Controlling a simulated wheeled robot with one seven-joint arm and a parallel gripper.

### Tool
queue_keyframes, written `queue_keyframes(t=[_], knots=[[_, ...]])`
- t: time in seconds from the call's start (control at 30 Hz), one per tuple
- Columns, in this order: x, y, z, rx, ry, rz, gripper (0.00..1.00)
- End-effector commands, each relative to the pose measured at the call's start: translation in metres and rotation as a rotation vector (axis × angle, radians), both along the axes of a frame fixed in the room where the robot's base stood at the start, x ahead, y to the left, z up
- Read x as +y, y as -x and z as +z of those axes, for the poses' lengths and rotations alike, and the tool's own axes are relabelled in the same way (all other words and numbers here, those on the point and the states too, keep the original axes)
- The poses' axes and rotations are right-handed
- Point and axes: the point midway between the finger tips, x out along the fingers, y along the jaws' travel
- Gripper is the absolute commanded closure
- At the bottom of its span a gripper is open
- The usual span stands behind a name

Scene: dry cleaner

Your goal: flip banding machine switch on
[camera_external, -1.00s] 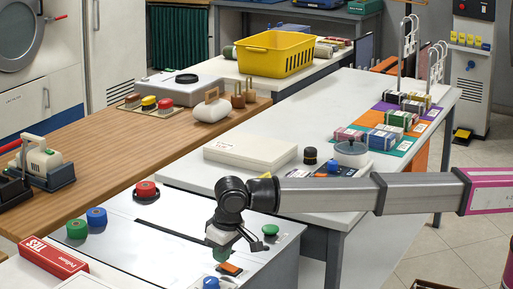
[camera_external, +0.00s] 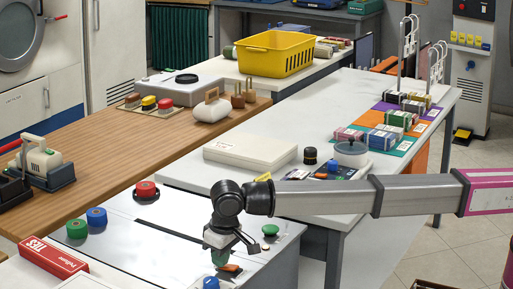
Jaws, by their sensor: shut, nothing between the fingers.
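The banding machine appears to be the grey, flat-topped unit (camera_external: 150,236) in the foreground, with a dark slot across its top. An orange rocker switch (camera_external: 231,268) sits on its right part, partly hidden by my gripper. My gripper (camera_external: 226,262) is shut and empty, pointing down right at the switch; whether it touches the switch cannot be told. A green button (camera_external: 270,230) lies to its right and a blue knob (camera_external: 211,283) just in front of it. I cannot tell which way the switch is tipped.
A red box (camera_external: 52,257) lies at front left. A white table (camera_external: 240,189) with a flat pale box (camera_external: 250,152) is behind my arm.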

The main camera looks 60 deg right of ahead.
Motion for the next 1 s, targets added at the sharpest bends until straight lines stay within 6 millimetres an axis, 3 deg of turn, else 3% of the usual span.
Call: queue_keyframes(t=[0.33,0.77,1.0], knots=[[0.0,0.015,0.005,0.004,0.0,0.001,1.0],[0.0,0.014,0.009,0.003,0.0,0.0,1.0],[0.001,0.007,0.04,0.002,-0.001,0.0,1.0]])
